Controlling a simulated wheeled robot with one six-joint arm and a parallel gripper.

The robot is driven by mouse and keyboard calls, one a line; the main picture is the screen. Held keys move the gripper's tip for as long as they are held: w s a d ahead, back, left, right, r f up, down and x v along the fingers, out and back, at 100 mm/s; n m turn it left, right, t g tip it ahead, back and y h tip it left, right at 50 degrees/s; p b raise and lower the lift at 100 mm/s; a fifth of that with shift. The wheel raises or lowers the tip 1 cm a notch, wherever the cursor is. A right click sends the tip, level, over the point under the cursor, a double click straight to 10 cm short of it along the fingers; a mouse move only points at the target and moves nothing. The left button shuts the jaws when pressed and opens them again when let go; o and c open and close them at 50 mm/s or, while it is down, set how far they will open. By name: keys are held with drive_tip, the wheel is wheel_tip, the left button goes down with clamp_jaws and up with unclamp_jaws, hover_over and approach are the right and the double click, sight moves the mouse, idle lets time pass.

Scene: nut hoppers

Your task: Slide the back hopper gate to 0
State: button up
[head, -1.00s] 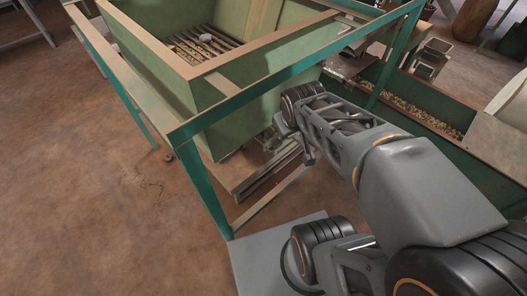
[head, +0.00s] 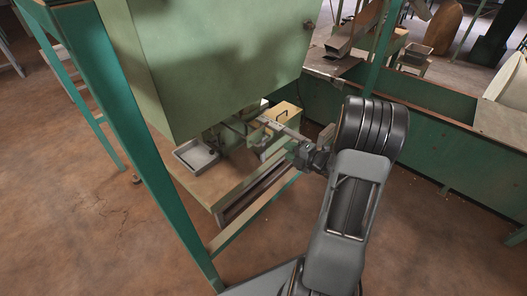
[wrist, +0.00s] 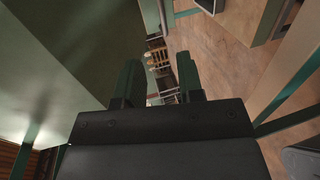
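The green hopper (head: 215,60) fills the upper middle of the head view. Under its lower edge is a dim cluster of small metal parts (head: 240,128); I cannot make out which of them is the back gate. My gripper (wrist: 160,75) shows in the wrist view with two dark fingers apart and nothing clearly held between them. In the head view my wrist end is just right of and below the hopper's underside, above the wooden bench. A pale bar shows beside it; I cannot tell whether they touch. The gate's position and any scale are not readable.
A grey tray (head: 197,154) and a cream box with a dark handle (head: 286,113) are on the bench below the hopper. A teal frame post (head: 135,130) stands at left. A long green trough (head: 425,125) runs behind at right.

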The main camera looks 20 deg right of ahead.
sight(263, 142)
drive_tip(key=b+x, duration=0.3)
drive_tip(key=x, duration=1)
drive_tip(key=shift+w+a+f+b, duration=0.15)
drive_tip(key=shift+a+f+b, duration=0.1)
drive_tip(key=shift+a+b, duration=0.15)
clamp_jaws()
